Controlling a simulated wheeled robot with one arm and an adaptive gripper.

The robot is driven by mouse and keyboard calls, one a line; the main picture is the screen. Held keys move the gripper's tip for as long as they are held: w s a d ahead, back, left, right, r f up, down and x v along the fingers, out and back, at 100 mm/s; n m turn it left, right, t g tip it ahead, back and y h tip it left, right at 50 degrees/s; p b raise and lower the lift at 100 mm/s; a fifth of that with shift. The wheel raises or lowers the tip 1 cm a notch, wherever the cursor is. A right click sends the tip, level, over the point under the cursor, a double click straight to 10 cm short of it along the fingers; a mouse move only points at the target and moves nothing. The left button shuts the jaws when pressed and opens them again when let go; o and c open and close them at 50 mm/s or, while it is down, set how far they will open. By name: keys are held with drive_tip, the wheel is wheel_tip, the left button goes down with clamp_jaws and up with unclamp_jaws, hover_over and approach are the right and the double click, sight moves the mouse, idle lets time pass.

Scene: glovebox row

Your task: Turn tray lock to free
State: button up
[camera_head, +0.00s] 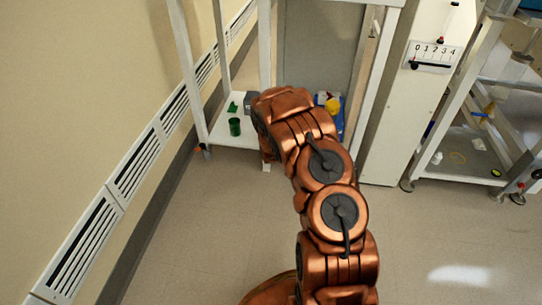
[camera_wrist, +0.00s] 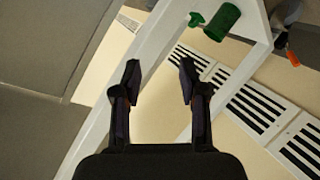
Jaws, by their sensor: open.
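No part that I can surely name as the tray lock shows in either view. My gripper (camera_wrist: 160,78) is open and empty in the wrist view, its two dark fingers apart in front of a white frame post and a cream wall. In the head view my own copper arm reaches toward the white rack (camera_head: 195,80) and hides the gripper. A green cylinder (camera_wrist: 222,22) and a small green piece (camera_wrist: 196,19) show beyond the fingers in the wrist view.
A blue thing with a yellow item (camera_head: 332,104) stands right of my arm. A white column with a numbered scale (camera_head: 434,55) and a wheeled cart (camera_head: 460,160) stand farther right. Wall vents (camera_head: 133,167) line the left. The front floor is clear.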

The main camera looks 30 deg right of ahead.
wheel_tip(320, 180, down, 18)
drive_tip(key=s+d+t+h+b, duration=0.15)
drive_tip(key=t+b, duration=0.25)
drive_tip(key=b, duration=0.5)
drive_tip(key=shift+b+x, duration=1.5)
drive_tip(key=shift+x, duration=2.4)
drive_tip(key=shift+d, duration=0.1)
clamp_jaws()
